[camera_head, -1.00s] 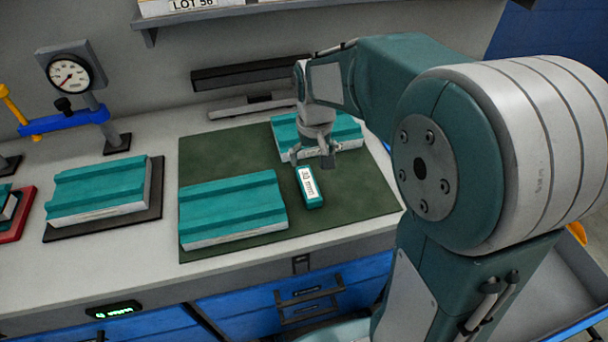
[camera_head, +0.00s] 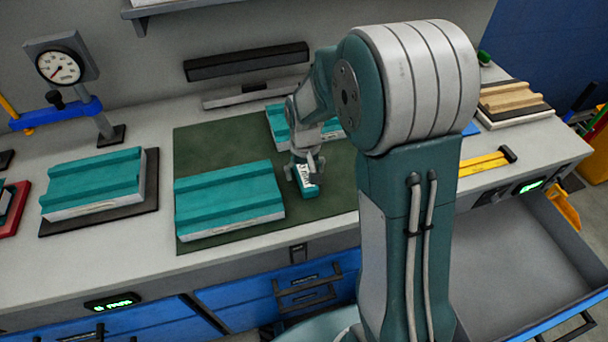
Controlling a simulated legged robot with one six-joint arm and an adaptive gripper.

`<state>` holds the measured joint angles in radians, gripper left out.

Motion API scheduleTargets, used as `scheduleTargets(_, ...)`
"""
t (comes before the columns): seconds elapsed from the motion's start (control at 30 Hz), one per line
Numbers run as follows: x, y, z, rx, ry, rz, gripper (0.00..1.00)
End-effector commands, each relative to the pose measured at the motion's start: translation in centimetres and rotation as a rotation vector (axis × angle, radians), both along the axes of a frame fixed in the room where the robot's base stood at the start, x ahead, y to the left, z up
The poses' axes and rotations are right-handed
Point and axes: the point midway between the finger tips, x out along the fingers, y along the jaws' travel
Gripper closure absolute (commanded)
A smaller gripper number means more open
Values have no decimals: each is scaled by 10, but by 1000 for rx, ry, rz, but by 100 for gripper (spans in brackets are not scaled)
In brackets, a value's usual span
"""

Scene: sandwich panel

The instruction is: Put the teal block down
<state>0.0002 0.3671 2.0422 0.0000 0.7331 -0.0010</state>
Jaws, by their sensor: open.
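The teal block (camera_head: 306,182) with a white label rests on the dark green mat (camera_head: 210,146), between two teal-topped sandwich panels. My gripper (camera_head: 305,172) is open and low over the block, with its fingers around the block's upper part. The fingers cover part of the label. I cannot tell whether a finger touches the block. One panel (camera_head: 228,196) lies to the left of the block on the mat. The other panel (camera_head: 278,123) lies behind the block, partly hidden by my arm.
Another teal panel (camera_head: 93,184) sits on a dark plate at the left. A dial gauge stand (camera_head: 60,66) is at the back left. A yellow tool (camera_head: 485,162) and a wood-coloured panel (camera_head: 513,99) lie at the right. An open drawer (camera_head: 520,255) juts out at the front right.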

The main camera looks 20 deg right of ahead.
Motion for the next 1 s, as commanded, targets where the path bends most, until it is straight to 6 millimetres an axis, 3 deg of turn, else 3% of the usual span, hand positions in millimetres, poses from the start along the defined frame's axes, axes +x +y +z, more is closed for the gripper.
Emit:
scheduleTargets(0.1,0,0,-9,0,0,0,3)
scheduleTargets(0.33,0,0,-10,0,-1,0,3)
scheduleTargets(0.5,0,0,-10,0,-1,0,79)
scheduleTargets(0.53,0,0,-10,0,-1,0,92)
scheduleTargets(0.57,0,0,-10,0,-1,0,97)
scheduleTargets(1.0,0,0,-5,0,-2,0,100)
